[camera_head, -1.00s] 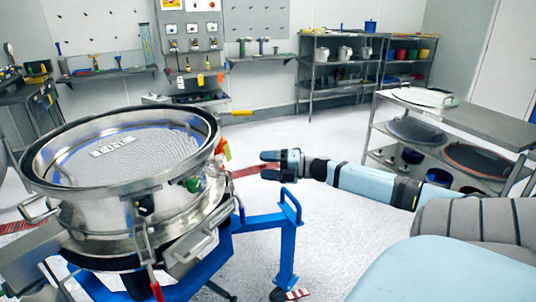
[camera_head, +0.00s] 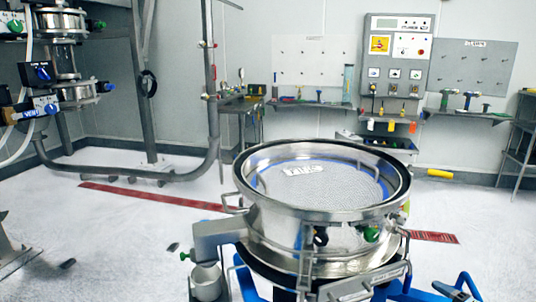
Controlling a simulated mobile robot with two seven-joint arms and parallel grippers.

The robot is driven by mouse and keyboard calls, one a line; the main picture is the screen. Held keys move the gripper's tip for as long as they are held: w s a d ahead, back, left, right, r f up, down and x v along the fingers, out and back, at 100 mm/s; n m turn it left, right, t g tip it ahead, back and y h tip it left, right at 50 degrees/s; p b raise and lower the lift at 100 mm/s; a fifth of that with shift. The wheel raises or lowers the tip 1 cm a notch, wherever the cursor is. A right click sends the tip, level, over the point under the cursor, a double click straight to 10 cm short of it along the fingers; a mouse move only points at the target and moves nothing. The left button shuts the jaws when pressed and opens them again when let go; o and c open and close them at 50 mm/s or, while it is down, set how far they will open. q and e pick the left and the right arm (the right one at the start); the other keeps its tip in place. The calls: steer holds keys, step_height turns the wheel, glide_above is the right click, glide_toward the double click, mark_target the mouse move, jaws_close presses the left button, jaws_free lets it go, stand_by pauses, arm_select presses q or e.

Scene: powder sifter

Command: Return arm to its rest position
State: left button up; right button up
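The round steel powder sifter (camera_head: 330,232) stands on its blue wheeled stand (camera_head: 455,288) at the lower middle right. Its top is open, and a mesh screen (camera_head: 345,182) with a white label (camera_head: 303,169) shows inside the rim. Neither of my arms is in the head view now, so I cannot see how either gripper stands.
A steel frame (camera_head: 213,80) with vessels and valves (camera_head: 60,60) stands at the left. Tool shelves (camera_head: 310,103) and a control panel (camera_head: 398,55) line the back wall. Red floor strips (camera_head: 150,196) run behind the sifter.

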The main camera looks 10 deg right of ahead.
steer(key=s+a+f+m+g+h, duration=0.1)
steer(key=s+a+f+m, duration=0.25)
steer(key=a, duration=0.45)
steer(key=s+a+f+m+g+h, duration=0.1)
steer(key=s+a+f+m, duration=0.3)
steer(key=a, duration=0.4)
steer(key=s+a+f+m+g+h, duration=0.1)
steer(key=s+a+f+m, duration=0.25)
steer(key=a+f, duration=0.3)
steer(key=s+a+r+m+g+y, duration=0.1)
steer(key=s+a+m, duration=0.1)
steer(key=a, duration=0.5)
steer(key=s+a+r+m+g+y, duration=0.1)
steer(key=a+m+g, duration=0.1)
steer(key=a, duration=0.5)
arm_select(q)
step_height(320, 180, up, 16)
steer(key=s+a+p, duration=0.1)
steer(key=p, duration=1.9)
steer(key=shift+a+p, duration=0.3)
steer(key=shift+p, duration=0.05)
arm_select(e)
step_height(320, 180, up, 15)
steer(key=s+d, duration=0.1)
steer(key=d, duration=0.1)
steer(key=shift+s+h, duration=0.15)
steer(key=shift+h, duration=0.25)
arm_select(q)
steer(key=shift+f, duration=0.1)
